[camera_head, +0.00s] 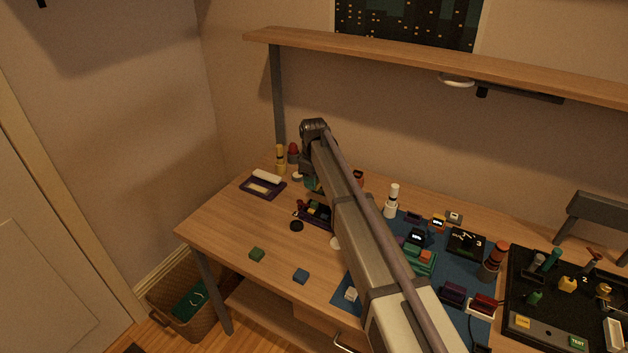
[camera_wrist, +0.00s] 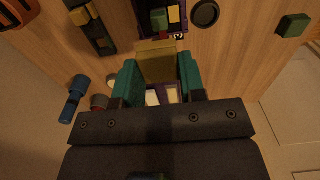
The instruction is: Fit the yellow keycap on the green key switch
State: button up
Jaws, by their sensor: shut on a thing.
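My gripper (camera_wrist: 158,66) has teal fingers shut on a dull yellow block, which looks like the yellow keycap (camera_wrist: 156,52). The keycap sits between the fingertips, above the wooden table. In the head view my arm hides most of my gripper and the keycap. A small purple tray (camera_wrist: 178,30) with green and yellow pieces lies just beyond the keycap in the wrist view; it also shows in the head view (camera_head: 321,222). A green piece (camera_wrist: 159,19) stands in that tray. I cannot tell for certain whether it is the green key switch.
A loose green block (camera_head: 257,254), a blue block (camera_head: 301,276) and a black disc (camera_head: 296,226) lie on the table. A purple tray with a white roll (camera_head: 264,187) is at the back left. Many parts crowd the blue mat (camera_head: 385,290).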

aim_at(314, 202)
jog(key=shift+f+b, duration=2.4)
jog(key=shift+f, duration=0.25)
jog(key=shift+f+b, duration=1.2)
jog(key=o, duration=1)
jog(key=shift+c, duration=0.2)
notch_tip(314, 202, up, 11)
jog(key=p, duration=1.1)
jog(key=shift+r, duration=0.15)
jog(key=shift+f, duration=0.2)
